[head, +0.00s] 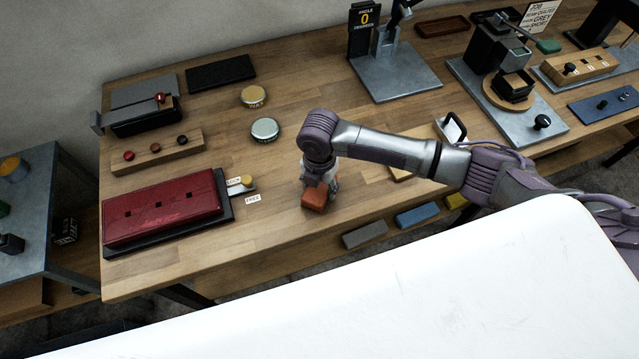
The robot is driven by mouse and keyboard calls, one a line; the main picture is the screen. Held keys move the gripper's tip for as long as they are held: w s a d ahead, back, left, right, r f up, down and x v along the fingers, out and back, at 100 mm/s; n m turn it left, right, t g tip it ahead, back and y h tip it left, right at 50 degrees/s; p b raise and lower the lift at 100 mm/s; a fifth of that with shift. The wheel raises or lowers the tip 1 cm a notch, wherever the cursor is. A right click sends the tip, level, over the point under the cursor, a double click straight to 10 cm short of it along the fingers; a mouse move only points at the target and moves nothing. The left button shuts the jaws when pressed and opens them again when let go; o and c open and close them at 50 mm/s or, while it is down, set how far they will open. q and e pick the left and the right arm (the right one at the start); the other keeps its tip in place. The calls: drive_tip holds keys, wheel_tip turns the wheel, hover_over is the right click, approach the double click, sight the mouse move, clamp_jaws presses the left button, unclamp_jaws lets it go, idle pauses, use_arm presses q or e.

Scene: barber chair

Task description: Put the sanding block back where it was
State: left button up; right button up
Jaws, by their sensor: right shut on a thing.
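My right gripper (320,186) is over the front middle of the wooden bench (285,222), pointing down. It is shut on an orange-brown block (314,199), which looks like the sanding block. The block is at or just above the bench top; I cannot tell whether it touches. The wrist hides part of it. Grey (365,235), blue (417,215) and yellow (457,201) blocks lie in a row along the bench's front edge, to the right of the held block. My left gripper is not in view.
A red padded piece (162,208) on a dark base lies left, with a small "FREE" label (252,199) beside it. Two round tins, one yellow-lidded (254,96) and one green-lidded (265,129), stand behind. A metal stand (395,78) is at the back. Bare bench surrounds the gripper's left side.

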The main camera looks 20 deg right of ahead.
drive_tip(key=shift+f, duration=0.35)
drive_tip(key=o, duration=1.1)
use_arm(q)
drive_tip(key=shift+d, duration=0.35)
use_arm(e)
drive_tip(key=shift+r, duration=0.15)
use_arm(q)
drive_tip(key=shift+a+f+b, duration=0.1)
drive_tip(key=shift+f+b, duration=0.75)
drive_tip(key=shift+b, duration=0.05)
use_arm(e)
wheel_tip(320, 180, up, 12)
drive_tip(key=shift+r, duration=0.1)
